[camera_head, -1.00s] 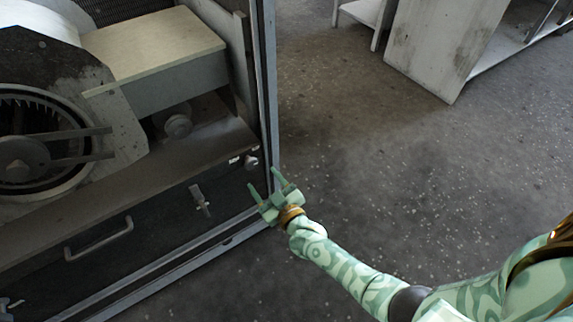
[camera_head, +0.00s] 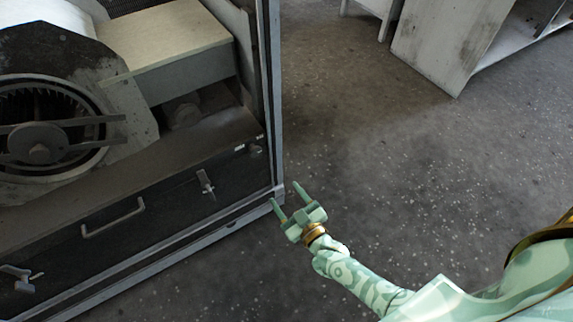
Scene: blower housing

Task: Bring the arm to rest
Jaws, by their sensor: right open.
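My right gripper (camera_head: 288,197) is open and empty. Its two green fingers point up and left, near the lower right corner of the blower housing (camera_head: 230,222). In the picture the fingertips lie at the housing's frame edge; whether they touch it I cannot tell. My right arm reaches in from the lower right over the floor. My left gripper is out of view.
The housing's front panel has a handle (camera_head: 113,217), a latch (camera_head: 206,186) and a knob (camera_head: 255,149). A blower wheel (camera_head: 38,142) sits inside at left. A pale cabinet (camera_head: 447,42) stands at the back right. The speckled floor (camera_head: 430,160) between is clear.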

